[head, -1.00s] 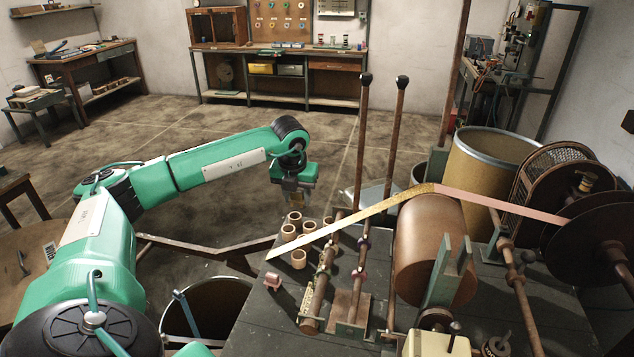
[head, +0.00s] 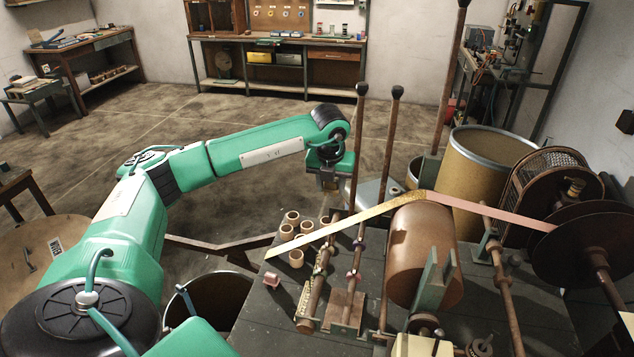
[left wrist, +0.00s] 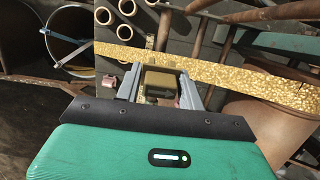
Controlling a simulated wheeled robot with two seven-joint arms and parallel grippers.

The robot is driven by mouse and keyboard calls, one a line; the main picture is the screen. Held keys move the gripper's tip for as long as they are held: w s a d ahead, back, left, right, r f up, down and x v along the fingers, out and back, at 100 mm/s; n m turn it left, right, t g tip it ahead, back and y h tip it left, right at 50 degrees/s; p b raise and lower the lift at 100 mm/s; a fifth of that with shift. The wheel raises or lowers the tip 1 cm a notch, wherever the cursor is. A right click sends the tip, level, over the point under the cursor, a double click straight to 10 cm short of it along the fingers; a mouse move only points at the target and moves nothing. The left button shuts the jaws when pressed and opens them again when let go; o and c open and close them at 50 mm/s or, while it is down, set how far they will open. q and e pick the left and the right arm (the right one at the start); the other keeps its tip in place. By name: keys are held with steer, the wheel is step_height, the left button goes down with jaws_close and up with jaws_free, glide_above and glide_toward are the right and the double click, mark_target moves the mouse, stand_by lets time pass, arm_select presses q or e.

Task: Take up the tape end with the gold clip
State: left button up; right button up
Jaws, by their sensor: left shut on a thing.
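My left gripper (head: 328,183) hangs above the table, behind the tape in the head view. In the left wrist view it is shut on a gold clip (left wrist: 160,74), held between its two grey fingers. The tape (head: 350,220) runs from the reel at the right over a large brown roller; it is pink at the right, then gold, with a pale free end (head: 275,253) at the left. In the left wrist view the gold tape (left wrist: 215,70) passes just beyond the clip. I cannot tell whether clip and tape touch. My right gripper is not in view.
The brown roller (head: 424,258) and dark reel (head: 585,255) fill the right of the table. Upright rods (head: 359,150) stand close right of my left gripper. Several tan rings (head: 296,258) and a pink block (head: 272,280) lie near the tape's free end.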

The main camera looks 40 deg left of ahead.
arm_select(q)
steer(key=w+d+r+p, duration=0.5)
steer(key=d+r+p, duration=0.1)
steer(key=d, duration=0.4)
steer(key=shift+r, duration=0.45)
steer(key=shift+s+p, duration=0.1)
steer(key=shift+p, duration=0.2)
